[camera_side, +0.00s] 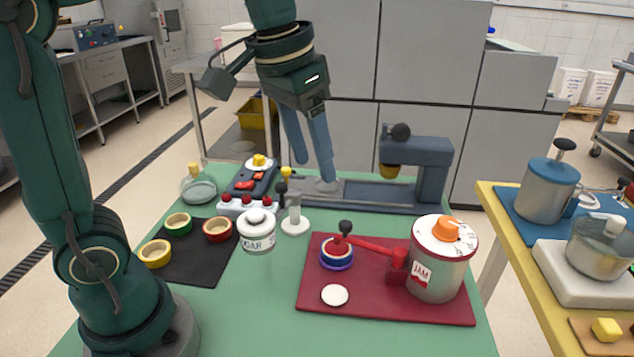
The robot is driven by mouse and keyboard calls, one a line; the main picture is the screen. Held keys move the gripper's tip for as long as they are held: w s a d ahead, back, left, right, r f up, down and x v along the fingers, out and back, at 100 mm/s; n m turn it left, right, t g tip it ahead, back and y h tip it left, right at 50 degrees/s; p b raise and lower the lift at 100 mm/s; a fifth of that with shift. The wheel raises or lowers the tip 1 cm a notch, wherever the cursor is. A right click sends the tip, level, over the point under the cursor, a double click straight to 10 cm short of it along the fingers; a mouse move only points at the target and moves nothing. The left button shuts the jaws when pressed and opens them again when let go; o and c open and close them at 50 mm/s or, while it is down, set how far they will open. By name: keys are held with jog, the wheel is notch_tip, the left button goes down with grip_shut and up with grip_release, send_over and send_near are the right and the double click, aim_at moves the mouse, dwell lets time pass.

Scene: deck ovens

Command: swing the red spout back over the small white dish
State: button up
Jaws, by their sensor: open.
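The jam dispenser (439,262) is a metal pot with a white top, an orange knob and a JAM label, standing on a dark red mat (445,314). Its red spout (368,246) reaches left from the pot, with a dark ball knob (345,227) at its far end. The spout's end is above a small stack of blue and white rings (337,253). The small white dish (334,295) lies on the mat in front of the rings, clear of the spout. My gripper (313,185) is open and empty, pointing down behind the mat near the grey press.
A grey press (432,165) with a long base stands behind the mat. A white sugar jar (257,232) and a white-handled stamp (295,222) stand left of it. Coloured rings (178,223) sit on a black mat. The front table area is clear.

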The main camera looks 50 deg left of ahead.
jog(key=g, duration=0.2)
send_near(346, 222)
jog(key=f, duration=0.1)
jog(key=w+f, duration=0.1)
jog(key=shift+f+g, duration=0.4)
jog(key=shift+s+f, duration=0.15)
jog(key=shift+f, duration=2.75)
grip_shut()
jog(key=shift+r, duration=0.1)
